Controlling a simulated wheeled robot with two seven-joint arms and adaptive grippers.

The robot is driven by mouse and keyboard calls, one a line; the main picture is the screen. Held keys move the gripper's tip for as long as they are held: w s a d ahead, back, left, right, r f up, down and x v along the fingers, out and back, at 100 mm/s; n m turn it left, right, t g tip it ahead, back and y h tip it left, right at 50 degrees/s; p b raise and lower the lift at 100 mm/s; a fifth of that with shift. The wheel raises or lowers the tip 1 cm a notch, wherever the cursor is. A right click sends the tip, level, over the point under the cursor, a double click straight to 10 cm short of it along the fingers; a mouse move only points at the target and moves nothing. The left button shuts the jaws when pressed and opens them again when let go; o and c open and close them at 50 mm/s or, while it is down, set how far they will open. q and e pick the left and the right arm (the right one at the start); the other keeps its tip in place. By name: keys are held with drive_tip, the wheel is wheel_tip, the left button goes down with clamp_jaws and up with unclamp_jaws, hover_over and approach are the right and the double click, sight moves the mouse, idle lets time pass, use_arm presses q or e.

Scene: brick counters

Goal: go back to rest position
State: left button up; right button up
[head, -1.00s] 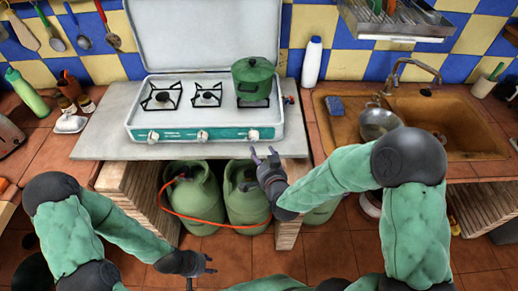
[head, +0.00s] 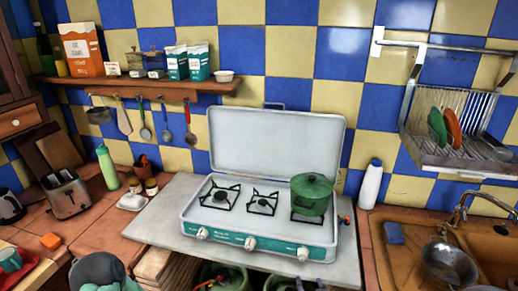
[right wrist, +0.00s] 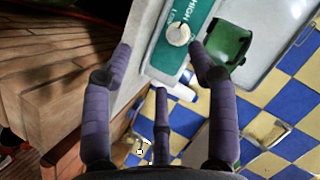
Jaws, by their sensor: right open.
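My right gripper (right wrist: 160,60) shows in the right wrist view with its fingers spread and nothing between them. It is near the teal front panel (right wrist: 170,50) of the stove and one of its knobs (right wrist: 178,34); I cannot tell the exact gap. A green pot (head: 311,194) with its lid on sits on the right burner of the white stove (head: 262,232). The pot also shows in the right wrist view (right wrist: 232,42). Part of my left arm shows at the lower left of the head view, but the left gripper is out of view.
A white bottle (head: 370,185) stands right of the stove, beside the sink (head: 490,262). A toaster (head: 66,193) and a green bottle (head: 107,167) stand on the left counter. A shelf (head: 150,88) and a dish rack (head: 455,130) hang on the wall.

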drive_tip(key=s+a+f+n+g+y, duration=0.1)
drive_tip(key=s+a+f+n+g, duration=0.15)
drive_tip(key=f, duration=0.55)
drive_tip(key=s+a+f+n+g+y, duration=0.1)
drive_tip(key=s+f+g, duration=0.3)
drive_tip(key=f, duration=0.4)
drive_tip(key=s+a+f+n+g+y, duration=0.2)
drive_tip(key=s+f+g, duration=0.4)
drive_tip(key=s+f, duration=0.4)
drive_tip(key=s+a, duration=0.1)
drive_tip(key=s, duration=0.2)
drive_tip(key=shift+a+f+g, duration=0.3)
drive_tip(key=shift+g, duration=0.05)
drive_tip(key=shift+w, duration=0.1)
drive_tip(key=shift+c, duration=0.3)
